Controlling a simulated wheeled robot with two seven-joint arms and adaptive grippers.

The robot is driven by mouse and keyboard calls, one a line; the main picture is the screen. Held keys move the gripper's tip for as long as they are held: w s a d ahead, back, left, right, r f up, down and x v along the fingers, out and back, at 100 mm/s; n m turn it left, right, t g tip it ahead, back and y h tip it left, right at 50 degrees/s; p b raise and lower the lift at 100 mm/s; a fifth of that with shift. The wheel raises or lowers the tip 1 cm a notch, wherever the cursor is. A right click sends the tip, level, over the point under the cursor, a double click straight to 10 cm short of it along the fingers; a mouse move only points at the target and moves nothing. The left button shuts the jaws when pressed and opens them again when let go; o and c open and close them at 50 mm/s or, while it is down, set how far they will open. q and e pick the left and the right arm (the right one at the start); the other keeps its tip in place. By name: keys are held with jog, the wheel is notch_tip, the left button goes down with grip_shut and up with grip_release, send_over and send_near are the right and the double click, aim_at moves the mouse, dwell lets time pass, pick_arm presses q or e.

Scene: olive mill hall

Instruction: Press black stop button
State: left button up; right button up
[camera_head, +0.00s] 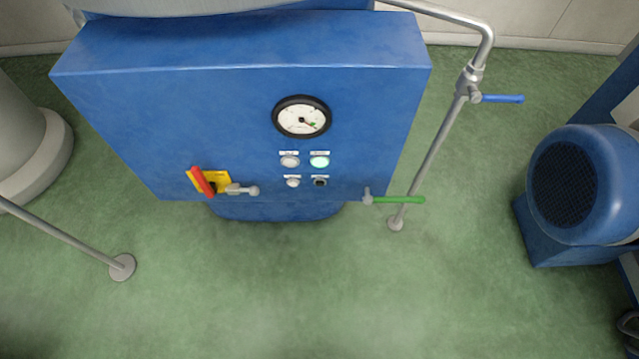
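A black button (320,182) sits at the lower right of a group of small controls on the front of a blue machine cabinet (220,120). A white label is above it. A pale button (292,182) is to its left. A green-lit lamp (320,162) is above it, with a whitish lamp (290,161) beside that. The label text is too small to read. Neither of my grippers shows in the head view.
A round gauge (302,117) is above the controls. A red handle on a yellow plate (221,181) and a grey lever (242,190) are to the left. A green-handled valve (398,199) and a blue-handled pipe valve (500,98) are right. A blue motor (590,185) stands far right. Green floor in front is clear.

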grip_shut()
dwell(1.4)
